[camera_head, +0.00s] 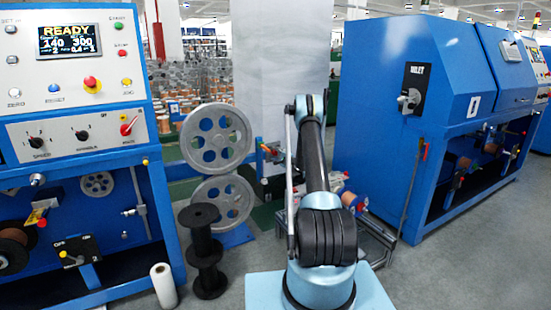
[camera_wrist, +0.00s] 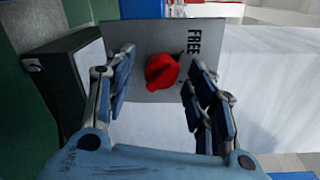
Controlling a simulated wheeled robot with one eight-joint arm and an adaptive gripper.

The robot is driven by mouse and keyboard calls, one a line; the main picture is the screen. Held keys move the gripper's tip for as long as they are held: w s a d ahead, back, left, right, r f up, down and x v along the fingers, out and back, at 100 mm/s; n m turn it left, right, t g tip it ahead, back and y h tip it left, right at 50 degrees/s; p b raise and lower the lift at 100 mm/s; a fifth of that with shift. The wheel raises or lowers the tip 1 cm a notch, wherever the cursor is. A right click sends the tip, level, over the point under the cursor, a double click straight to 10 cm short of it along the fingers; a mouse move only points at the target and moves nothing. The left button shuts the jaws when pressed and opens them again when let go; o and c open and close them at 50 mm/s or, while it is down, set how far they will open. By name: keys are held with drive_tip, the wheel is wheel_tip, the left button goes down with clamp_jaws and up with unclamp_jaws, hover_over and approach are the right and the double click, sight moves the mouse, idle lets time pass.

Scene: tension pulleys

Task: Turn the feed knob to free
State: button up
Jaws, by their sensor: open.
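The red feed knob (camera_wrist: 161,72) sits on a grey plate (camera_wrist: 148,34) in the wrist view. The word FREE is printed sideways on the plate, up and right of the knob. I cannot tell clearly which way the knob points. My gripper (camera_wrist: 164,66) is open, with one finger left of the knob and one right of it. Gaps show between the knob and both fingers. The right finger covers part of the plate's lower right edge. In the head view my arm hides most of this area, and I cannot make out the knob there.
A dark box (camera_wrist: 62,80) stands left of the plate. In the head view, two grey pulleys (camera_head: 216,138) stand left of my arm, with a black spool (camera_head: 203,250) in front. Blue machines stand left (camera_head: 75,140) and right (camera_head: 385,90). Grey floor is open at front right.

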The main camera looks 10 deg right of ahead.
drive_tip(key=v, duration=1.1)
drive_tip(key=shift+s, duration=0.2)
